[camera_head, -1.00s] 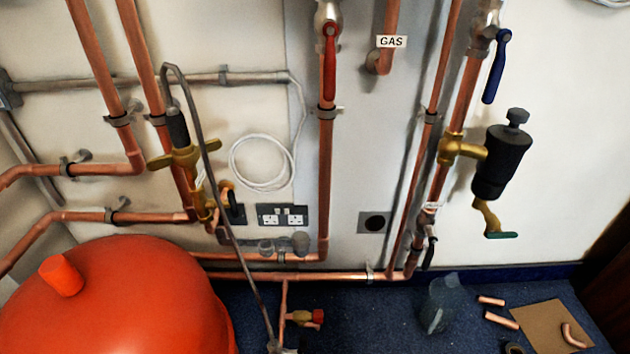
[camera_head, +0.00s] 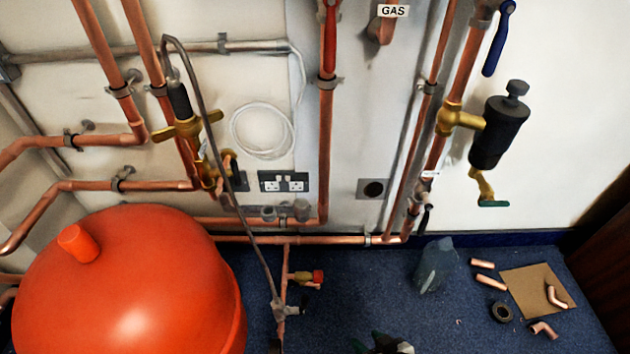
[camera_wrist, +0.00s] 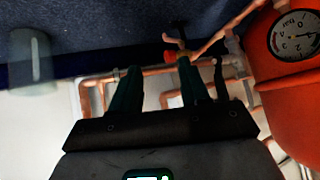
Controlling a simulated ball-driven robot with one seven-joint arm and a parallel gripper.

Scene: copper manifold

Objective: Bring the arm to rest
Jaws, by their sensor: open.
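My gripper (camera_wrist: 158,88) shows in the wrist view as two dark green fingers held apart, with nothing between them. In the head view only a small dark and green part of my gripper (camera_head: 382,344) shows at the bottom edge, over the blue carpet. The rest of my arm is out of the head view. The gripper appears clear of the pipes, but its exact distance from them cannot be told.
A red vessel (camera_head: 130,285) fills the lower left. Copper pipes (camera_head: 325,150) line the wall, with a black filter (camera_head: 498,135) at right. A clear container (camera_head: 437,265), fittings (camera_head: 490,282), a tape roll (camera_head: 502,312) and a brown board (camera_head: 525,285) lie on the carpet (camera_head: 350,285).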

